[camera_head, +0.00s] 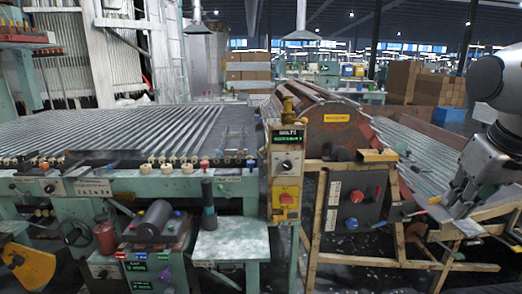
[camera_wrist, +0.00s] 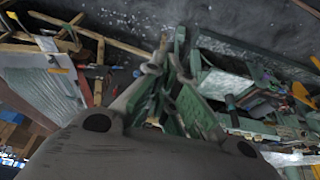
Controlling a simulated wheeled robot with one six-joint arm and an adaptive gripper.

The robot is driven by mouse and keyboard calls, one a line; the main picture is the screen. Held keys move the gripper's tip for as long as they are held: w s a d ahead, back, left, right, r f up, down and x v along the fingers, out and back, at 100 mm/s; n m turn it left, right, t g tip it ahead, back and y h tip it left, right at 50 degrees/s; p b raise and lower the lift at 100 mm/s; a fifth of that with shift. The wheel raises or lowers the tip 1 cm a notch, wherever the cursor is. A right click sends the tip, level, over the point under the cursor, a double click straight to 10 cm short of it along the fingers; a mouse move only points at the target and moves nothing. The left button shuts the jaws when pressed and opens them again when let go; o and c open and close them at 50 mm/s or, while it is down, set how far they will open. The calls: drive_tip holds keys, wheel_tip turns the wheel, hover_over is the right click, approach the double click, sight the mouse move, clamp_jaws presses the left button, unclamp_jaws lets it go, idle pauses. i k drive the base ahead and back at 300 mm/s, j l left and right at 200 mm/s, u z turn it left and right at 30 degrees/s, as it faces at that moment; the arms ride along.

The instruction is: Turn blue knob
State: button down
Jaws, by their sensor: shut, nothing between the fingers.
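A small blue knob (camera_head: 352,224) sits low on a dark panel (camera_head: 335,205) under the brown machine in the head view, below a red knob (camera_head: 356,196). I cannot make out the blue knob in the wrist view.
Wooden frame legs (camera_head: 318,225) stand around the dark panel, with a slanted rail between it and my gripper. A yellow control box (camera_head: 287,170) stands left of the panel. Glass tubes (camera_head: 150,130) cover the green bench. Dark floor lies below.

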sight(351, 223)
drive_tip(key=i+j+z, duration=0.15)
drive_tip(key=j+z, duration=0.25)
drive_tip(key=j, duration=0.35)
drive_tip(key=j+z, duration=0.35)
drive_tip(key=j, duration=0.4)
drive_tip(key=j+z, duration=0.4)
drive_tip(key=j, duration=0.35)
